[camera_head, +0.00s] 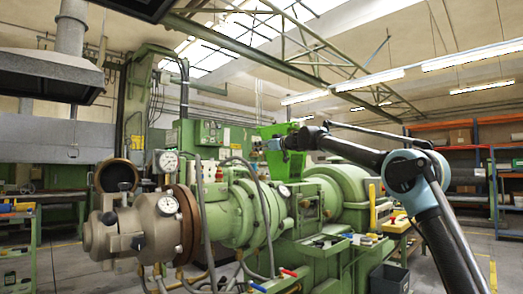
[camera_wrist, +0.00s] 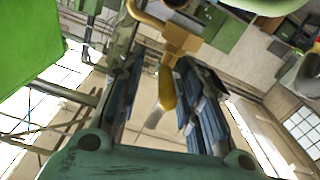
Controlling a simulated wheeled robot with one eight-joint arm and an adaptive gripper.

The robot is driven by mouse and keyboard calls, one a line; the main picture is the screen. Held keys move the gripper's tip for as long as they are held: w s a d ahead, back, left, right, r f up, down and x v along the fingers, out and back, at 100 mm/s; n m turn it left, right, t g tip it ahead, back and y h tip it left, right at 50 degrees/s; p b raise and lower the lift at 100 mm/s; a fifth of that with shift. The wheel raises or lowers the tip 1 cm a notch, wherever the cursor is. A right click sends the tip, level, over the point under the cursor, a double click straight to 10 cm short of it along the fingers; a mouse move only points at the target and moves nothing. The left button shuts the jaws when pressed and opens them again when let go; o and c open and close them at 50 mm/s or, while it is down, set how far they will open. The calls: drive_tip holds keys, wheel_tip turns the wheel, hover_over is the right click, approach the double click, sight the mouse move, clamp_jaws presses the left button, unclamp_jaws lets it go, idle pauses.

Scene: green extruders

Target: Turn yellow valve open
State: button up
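In the wrist view a yellow valve (camera_wrist: 178,40) shows at the top centre, with a yellow handle (camera_wrist: 166,88) reaching down between my fingers. My gripper (camera_wrist: 158,72) is open around this handle, with one blue-grey finger on each side. The handle is nearer the right finger; a gap shows on the left. I cannot tell whether the right finger touches it. In the head view my gripper (camera_head: 272,144) is beside the upper part of the green machine (camera_head: 228,214). The valve cannot be made out there.
A bright green panel (camera_wrist: 28,50) fills the wrist view's upper left. In the head view, a grey flanged barrel end (camera_head: 130,230) with gauges and hanging hoses is at the front left. Blue-framed shelves (camera_head: 508,185) stand at the right, with bare floor before them.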

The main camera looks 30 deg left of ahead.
drive_tip(key=shift+s, duration=0.15)
drive_tip(key=shift+d, duration=0.1)
drive_tip(key=shift+s+d, duration=0.1)
drive_tip(key=shift+d, duration=0.1)
drive_tip(key=v, duration=1.1)
drive_tip(key=shift+d, duration=0.2)
